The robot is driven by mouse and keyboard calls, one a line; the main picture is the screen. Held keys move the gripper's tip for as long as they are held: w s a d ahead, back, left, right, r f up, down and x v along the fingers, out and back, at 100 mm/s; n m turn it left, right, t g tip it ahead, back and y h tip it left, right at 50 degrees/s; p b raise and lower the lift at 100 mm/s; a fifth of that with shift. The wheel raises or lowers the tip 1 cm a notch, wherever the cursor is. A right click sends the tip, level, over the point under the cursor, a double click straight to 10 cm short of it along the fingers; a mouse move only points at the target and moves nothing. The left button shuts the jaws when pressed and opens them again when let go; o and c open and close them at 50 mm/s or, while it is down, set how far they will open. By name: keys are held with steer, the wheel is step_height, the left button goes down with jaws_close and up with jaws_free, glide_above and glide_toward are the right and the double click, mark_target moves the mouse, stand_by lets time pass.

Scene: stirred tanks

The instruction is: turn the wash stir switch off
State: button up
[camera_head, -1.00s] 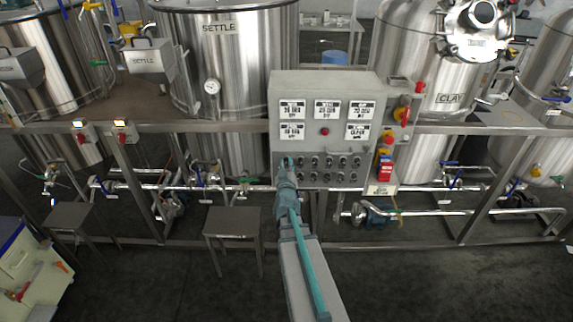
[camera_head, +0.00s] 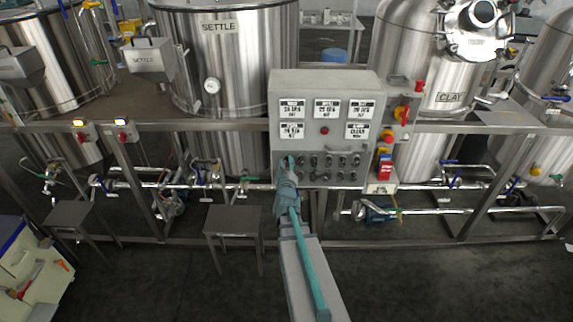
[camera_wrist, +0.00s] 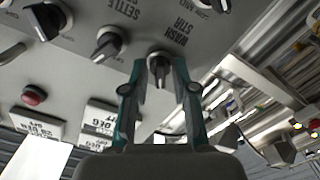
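The wash stir switch (camera_wrist: 159,64) is a dark rotary knob on the grey control panel, below the "WASH STR" label in the wrist view. My gripper (camera_wrist: 160,72) reaches it with two teal fingers, one on each side of the knob. The fingers look spread with the knob between them; whether they touch it is unclear. In the head view my gripper (camera_head: 287,166) is at the left end of the panel's upper knob row and hides the switch. The settle knob (camera_wrist: 109,43) is beside it in the wrist view.
The control panel (camera_head: 325,88) carries several displays, a red button (camera_head: 325,130) and two rows of close-set knobs. Steel tanks stand behind, and pipes run below.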

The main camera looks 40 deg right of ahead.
stand_by(0.3)
steer(key=v, duration=0.7)
steer(key=shift+s, duration=0.2)
steer(key=shift+a, duration=0.15)
